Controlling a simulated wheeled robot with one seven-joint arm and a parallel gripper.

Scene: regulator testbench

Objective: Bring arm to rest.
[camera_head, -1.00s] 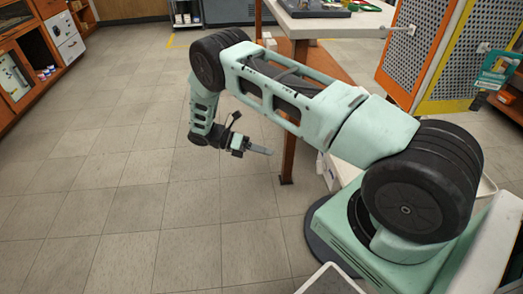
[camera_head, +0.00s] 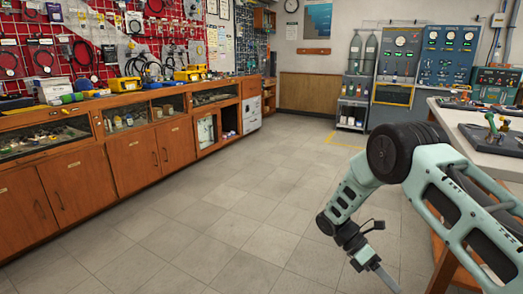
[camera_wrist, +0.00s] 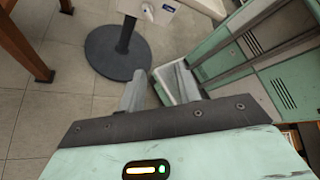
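My arm is pale green with black joints and is bent on the right side of the head view. Its forearm hangs down, and my gripper (camera_head: 388,282) points down and to the right over the floor. The arm's shoulder is outside the head view.
Wooden cabinets (camera_head: 75,188) line the left wall. The tiled floor (camera_head: 200,240) between is clear. A dark round foot (camera_wrist: 105,58) with a post is near the gripper in the wrist view.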

